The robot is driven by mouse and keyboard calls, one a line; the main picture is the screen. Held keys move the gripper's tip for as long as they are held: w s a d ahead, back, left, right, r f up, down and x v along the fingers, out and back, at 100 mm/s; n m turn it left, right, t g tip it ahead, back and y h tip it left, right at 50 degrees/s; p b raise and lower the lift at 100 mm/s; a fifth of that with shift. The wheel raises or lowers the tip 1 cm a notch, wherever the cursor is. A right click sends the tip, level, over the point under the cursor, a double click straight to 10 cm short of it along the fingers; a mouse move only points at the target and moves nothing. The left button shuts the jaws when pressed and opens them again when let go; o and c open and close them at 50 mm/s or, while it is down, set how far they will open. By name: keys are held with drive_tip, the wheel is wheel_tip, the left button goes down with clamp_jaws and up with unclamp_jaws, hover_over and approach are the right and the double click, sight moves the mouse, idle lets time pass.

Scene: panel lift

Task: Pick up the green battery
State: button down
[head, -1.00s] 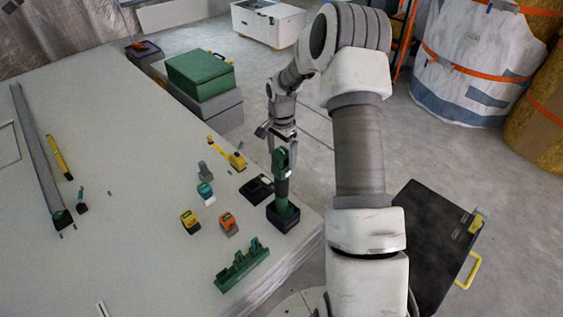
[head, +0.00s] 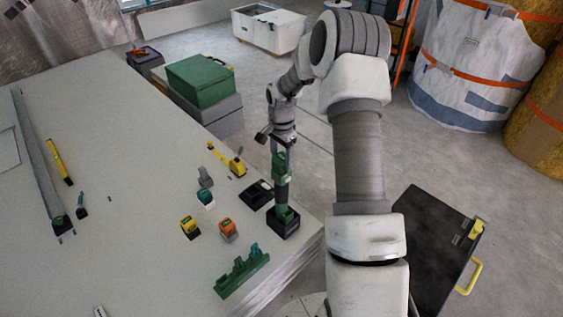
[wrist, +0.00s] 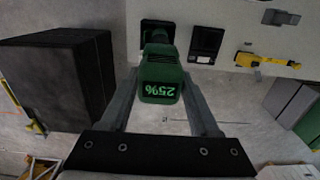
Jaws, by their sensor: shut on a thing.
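A green tool-like piece (head: 281,182) stands upright on a black base (head: 284,222) at the table's near right corner. In the wrist view, its green top (wrist: 161,82) has a display reading 25%. My gripper (head: 281,152) is over it from above, with its fingers (wrist: 160,76) on both sides of the green top, shut on it. The base still appears on the table. A smaller teal-green block (head: 206,197) with a pale base stands to the left, apart from my gripper. I cannot tell which of these green things is the battery.
Yellow (head: 189,226) and orange (head: 228,229) blocks and a green rack (head: 242,272) stand nearby on the table. A flat black dock (head: 257,194) lies just left of the held piece. A black case (head: 430,240) is on the right, off the table.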

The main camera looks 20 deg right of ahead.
drive_tip(key=shift+r, duration=0.7)
wheel_tip(320, 180, up, 3)
drive_tip(key=shift+f+p, duration=0.15)
drive_tip(key=shift+p, duration=0.55)
drive_tip(key=s+d+r+p, duration=0.2)
drive_tip(key=s+d+r, duration=0.5)
drive_tip(key=s, duration=0.2)
drive_tip(key=shift+d+p, duration=0.2)
drive_tip(key=shift+p, duration=0.1)
drive_tip(key=shift+a, duration=0.1)
